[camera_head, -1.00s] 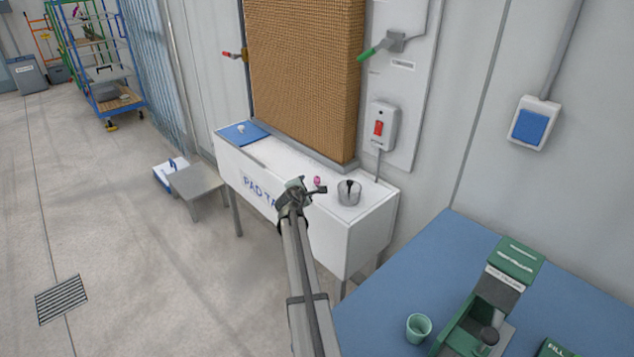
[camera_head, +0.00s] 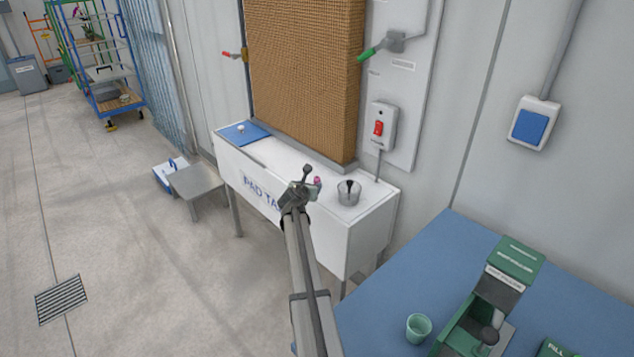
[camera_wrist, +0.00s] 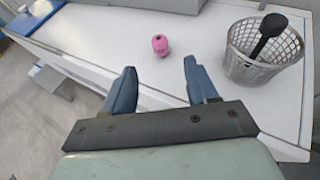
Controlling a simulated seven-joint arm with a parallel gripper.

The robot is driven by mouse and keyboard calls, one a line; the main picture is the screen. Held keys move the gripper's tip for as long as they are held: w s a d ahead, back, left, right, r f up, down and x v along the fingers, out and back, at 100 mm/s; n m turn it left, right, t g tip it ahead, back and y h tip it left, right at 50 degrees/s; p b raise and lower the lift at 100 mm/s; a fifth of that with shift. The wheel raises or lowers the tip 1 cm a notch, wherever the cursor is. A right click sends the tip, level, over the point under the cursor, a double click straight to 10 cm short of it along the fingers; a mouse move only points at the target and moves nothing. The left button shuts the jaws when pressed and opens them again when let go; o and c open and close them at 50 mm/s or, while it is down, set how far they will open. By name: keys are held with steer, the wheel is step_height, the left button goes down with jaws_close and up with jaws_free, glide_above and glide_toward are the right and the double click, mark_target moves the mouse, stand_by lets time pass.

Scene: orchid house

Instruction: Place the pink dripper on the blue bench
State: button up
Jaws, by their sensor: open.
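The pink dripper (camera_wrist: 160,45) stands on the white top of the pad tank, ahead of and roughly between my open fingers in the wrist view. The blue bench (camera_head: 390,285) is at the lower right of the head view.
A mesh basket (camera_wrist: 265,58) with a black-handled tool stands right of the dripper. The green device (camera_head: 508,268) and a green cup (camera_head: 418,327) stand on the bench. The bench's left part is clear. A brown pad (camera_head: 305,80) rises behind the tank.

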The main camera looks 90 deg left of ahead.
mark_target(316, 179)
steer(key=x, duration=1.1)
steer(key=shift+a, duration=0.3)
steer(key=shift+c, duration=0.5)
steer(key=shift+r, duration=0.1)
jaws_close()
